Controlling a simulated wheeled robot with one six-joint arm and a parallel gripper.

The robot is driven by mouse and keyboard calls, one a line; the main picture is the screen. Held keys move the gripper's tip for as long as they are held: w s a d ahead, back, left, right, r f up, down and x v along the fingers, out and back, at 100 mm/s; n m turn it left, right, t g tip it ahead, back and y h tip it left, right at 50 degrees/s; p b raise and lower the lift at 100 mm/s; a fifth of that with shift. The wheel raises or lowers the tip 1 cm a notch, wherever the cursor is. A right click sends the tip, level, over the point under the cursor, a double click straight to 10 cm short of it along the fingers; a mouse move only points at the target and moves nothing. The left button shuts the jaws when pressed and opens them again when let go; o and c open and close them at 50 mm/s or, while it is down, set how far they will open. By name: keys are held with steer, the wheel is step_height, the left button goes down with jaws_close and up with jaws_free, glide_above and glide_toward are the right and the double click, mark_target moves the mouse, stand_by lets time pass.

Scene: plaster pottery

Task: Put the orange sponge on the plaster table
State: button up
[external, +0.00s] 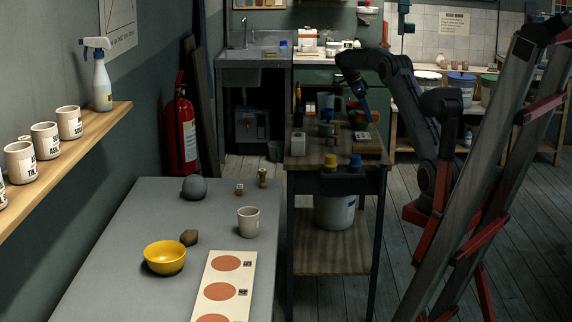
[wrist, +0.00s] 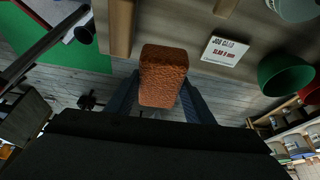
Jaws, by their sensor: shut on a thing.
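The orange sponge (wrist: 163,72) is a rough, block-shaped piece in the middle of the wrist view. My gripper (wrist: 160,100) is shut on it, with a dark finger on each side. A long grey-topped table (external: 141,210), which looks like the plaster table, stands at the left front, apart from my gripper.
The grey table bears a yellow bowl (external: 165,258), a cup (external: 248,221), a grey ball (external: 194,188), a brown lump (external: 189,237) and a board with orange circles (external: 237,264). The workbench (external: 305,158) is cluttered. Red-and-grey ladder-like rails (external: 497,175) stand at right.

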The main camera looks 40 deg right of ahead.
step_height(320, 180, down, 13)
steer(key=shift+a+f+p, duration=0.1)
steer(key=shift+p, duration=0.85)
steer(key=shift+f, duration=0.15)
steer(key=o, duration=1)
